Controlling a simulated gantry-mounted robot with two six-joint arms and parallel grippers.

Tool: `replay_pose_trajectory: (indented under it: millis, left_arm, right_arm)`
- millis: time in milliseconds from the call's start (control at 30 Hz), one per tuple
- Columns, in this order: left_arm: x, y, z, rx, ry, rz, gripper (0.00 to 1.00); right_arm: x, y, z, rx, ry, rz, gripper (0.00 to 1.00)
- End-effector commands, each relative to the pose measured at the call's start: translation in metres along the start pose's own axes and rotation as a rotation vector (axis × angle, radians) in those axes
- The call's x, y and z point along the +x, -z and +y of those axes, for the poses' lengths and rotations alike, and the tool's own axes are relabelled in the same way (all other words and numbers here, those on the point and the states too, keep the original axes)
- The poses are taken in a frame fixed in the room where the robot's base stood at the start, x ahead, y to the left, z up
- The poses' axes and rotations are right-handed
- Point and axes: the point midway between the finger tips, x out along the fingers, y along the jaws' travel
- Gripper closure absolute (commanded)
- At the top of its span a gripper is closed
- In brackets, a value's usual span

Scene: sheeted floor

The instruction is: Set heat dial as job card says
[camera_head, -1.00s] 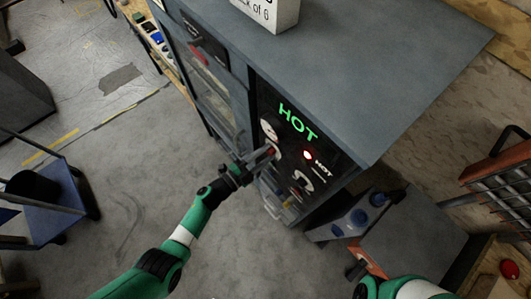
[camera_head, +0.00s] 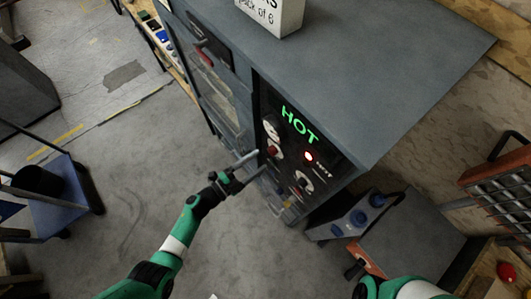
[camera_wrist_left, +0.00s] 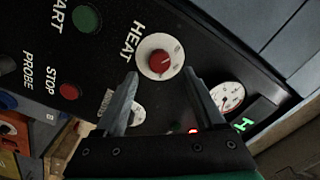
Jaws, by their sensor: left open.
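The heat dial (camera_head: 274,150) is a red knob on a pale round scale, on the black front panel of the grey cabinet. In the left wrist view the dial (camera_wrist_left: 160,57) sits under the word HEAT, ahead of and between my fingertips; its exact setting is too small to read. My left gripper (camera_head: 252,166) is open and empty, just off the panel, apart from the knob. It also shows in the left wrist view (camera_wrist_left: 160,85). My right arm comes in at the bottom right; its gripper is not clear. I cannot identify a job card.
A lit green HOT sign (camera_head: 299,124), a red lamp (camera_head: 309,156) and a gauge (camera_head: 271,130) are near the dial. A green START button (camera_wrist_left: 87,18) and red STOP button (camera_wrist_left: 70,91) share the panel. A white box (camera_head: 272,14) stands on the cabinet top.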

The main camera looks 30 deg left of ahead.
Motion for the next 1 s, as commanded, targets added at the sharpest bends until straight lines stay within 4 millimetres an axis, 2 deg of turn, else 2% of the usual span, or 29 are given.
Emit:
replay_pose_trajectory:
  millis: [100,300,433,900,1000]
  left_arm:
    - [-0.031,0.000,-0.002,-0.002,0.003,-0.006,0.29]
    - [-0.061,0.000,-0.001,-0.001,0.002,-0.002,0.29]
    - [-0.066,0.000,0.000,-0.001,0.000,-0.001,0.29]
    - [-0.065,0.000,0.000,-0.001,0.000,0.000,0.29]
    - [-0.061,0.000,-0.009,0.008,0.015,-0.002,0.29]
  right_arm:
    - [0.007,0.006,0.000,0.000,0.000,0.000,1.00]
    - [0.009,0.008,0.000,0.000,0.000,0.000,1.00]
    - [0.009,0.008,0.000,0.000,0.000,0.000,1.00]
    - [0.009,0.008,0.000,0.000,0.000,0.000,1.00]
    - [0.010,0.009,0.000,0.000,0.000,0.000,1.00]
